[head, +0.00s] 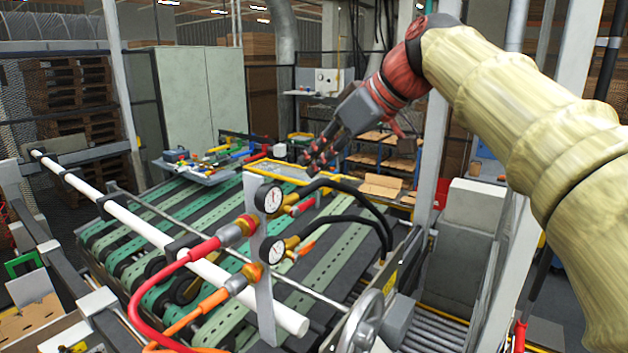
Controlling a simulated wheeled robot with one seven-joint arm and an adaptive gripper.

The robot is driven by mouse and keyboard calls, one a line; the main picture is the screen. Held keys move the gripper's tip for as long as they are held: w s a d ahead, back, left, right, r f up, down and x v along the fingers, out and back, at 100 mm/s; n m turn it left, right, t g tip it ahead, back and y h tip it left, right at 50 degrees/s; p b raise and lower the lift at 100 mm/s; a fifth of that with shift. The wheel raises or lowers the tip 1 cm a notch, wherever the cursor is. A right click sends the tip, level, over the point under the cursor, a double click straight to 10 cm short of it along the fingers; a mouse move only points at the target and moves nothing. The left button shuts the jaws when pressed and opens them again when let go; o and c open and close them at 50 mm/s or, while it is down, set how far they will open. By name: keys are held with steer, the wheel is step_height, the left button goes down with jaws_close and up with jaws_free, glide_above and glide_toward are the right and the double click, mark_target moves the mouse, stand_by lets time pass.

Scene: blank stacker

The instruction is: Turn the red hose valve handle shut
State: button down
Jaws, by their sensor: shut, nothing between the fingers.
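The red hose (137,300) runs up to a brass fitting (246,224) on the left side of an upright grey plate (264,310). A small red handle (304,207) sticks out at the plate's right side, beside the upper pressure gauge (269,198). An orange handle (306,247) sits below it, by the lower gauge (272,250). My gripper (313,160) is shut and empty. In the picture it is above the red handle and apart from it. How far the handle is turned is too small to tell.
An orange hose (190,317) and black hoses (345,187) also run to the plate. A white roller bar (130,218) crosses in front of the green belts (208,215). A handwheel (362,322) stands at the lower right. A tray of coloured tools (205,165) lies behind.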

mark_target(303, 207)
step_height(303, 207, down, 4)
steer(key=shift+r, duration=0.1)
steer(key=shift+a+f, duration=0.1)
steer(key=shift+f, duration=0.1)
